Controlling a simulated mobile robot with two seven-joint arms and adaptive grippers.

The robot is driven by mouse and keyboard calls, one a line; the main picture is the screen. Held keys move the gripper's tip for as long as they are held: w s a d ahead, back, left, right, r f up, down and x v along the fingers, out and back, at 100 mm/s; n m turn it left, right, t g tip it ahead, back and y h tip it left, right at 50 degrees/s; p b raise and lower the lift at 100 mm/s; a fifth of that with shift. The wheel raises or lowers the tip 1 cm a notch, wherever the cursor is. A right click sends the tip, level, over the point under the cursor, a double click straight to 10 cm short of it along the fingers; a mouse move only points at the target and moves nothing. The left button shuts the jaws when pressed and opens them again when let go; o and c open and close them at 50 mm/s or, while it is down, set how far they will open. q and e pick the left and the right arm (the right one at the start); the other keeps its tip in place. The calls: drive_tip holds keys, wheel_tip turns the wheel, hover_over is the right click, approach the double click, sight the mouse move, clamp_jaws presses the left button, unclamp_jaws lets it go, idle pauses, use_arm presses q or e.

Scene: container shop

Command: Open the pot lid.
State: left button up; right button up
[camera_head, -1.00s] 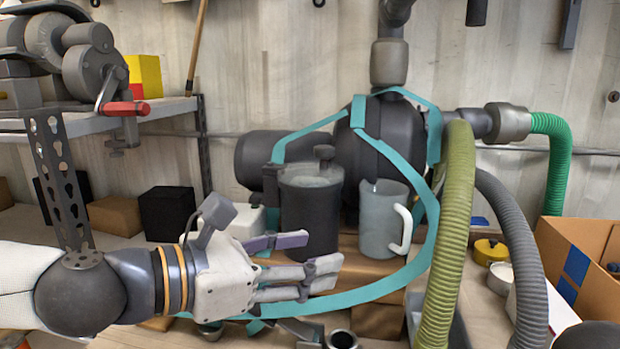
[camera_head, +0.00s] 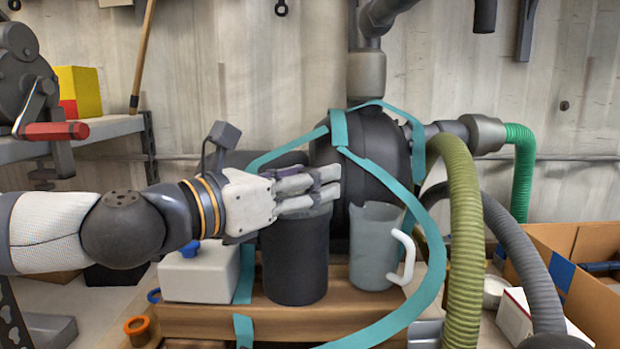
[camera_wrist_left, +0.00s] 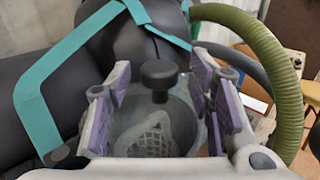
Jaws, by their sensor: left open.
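In the left wrist view my left gripper (camera_wrist_left: 160,90) is open, with purple-padded fingers on both sides of the knob and a gap on each side. My right gripper is not in view.
A grey pitcher (camera_head: 375,250) with a white handle stands close to the pot's right. A white box (camera_head: 200,272) is at its left. A dark tank (camera_head: 370,160), teal strap (camera_head: 425,265) and green hose (camera_head: 462,240) crowd behind and right.

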use_arm(q)
drive_tip(key=shift+w+d, duration=0.35)
drive_tip(key=shift+w, duration=0.05)
clamp_jaws()
